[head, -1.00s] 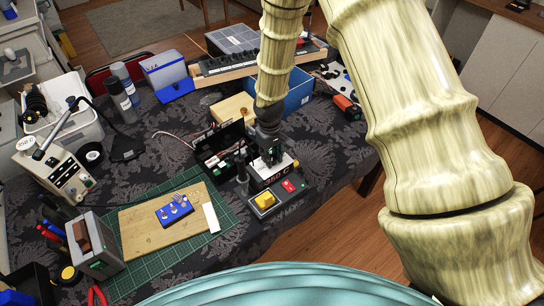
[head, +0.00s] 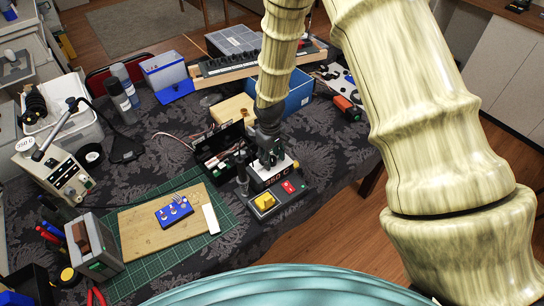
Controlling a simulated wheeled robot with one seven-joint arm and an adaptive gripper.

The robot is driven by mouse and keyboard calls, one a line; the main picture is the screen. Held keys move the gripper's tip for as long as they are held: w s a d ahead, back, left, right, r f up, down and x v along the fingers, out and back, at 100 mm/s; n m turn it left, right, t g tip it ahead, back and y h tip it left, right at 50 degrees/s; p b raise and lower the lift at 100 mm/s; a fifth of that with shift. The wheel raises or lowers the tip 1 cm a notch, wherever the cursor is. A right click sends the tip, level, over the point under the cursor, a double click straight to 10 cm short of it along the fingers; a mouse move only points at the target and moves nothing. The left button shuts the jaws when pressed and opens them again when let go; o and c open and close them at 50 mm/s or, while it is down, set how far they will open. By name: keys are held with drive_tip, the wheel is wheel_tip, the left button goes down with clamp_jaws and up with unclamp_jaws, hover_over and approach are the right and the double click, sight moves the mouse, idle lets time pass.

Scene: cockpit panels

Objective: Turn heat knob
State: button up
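A small dark control unit (head: 281,204) stands near the table's front edge, right of the green mat. I cannot tell for certain which control is the heat knob. My gripper (head: 267,164) points down just behind and above the display, with the yellow knob in front of it. The fingers are small, dark and partly lost against the unit, so their opening and any contact cannot be made out.
An open black case (head: 222,143) lies close left of my gripper, and a blue box (head: 296,96) stands behind it. A wooden board (head: 150,231) with a blue pedal-like box (head: 174,211) lies on the green mat (head: 225,222). A beige station (head: 55,180) stands at left.

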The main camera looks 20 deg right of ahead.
sight(271, 159)
drive_tip(key=shift+r, duration=0.1)
wheel_tip(271, 159, up, 12)
drive_tip(key=shift+a, duration=0.2)
idle(0.7)
drive_tip(key=shift+s, duration=0.1)
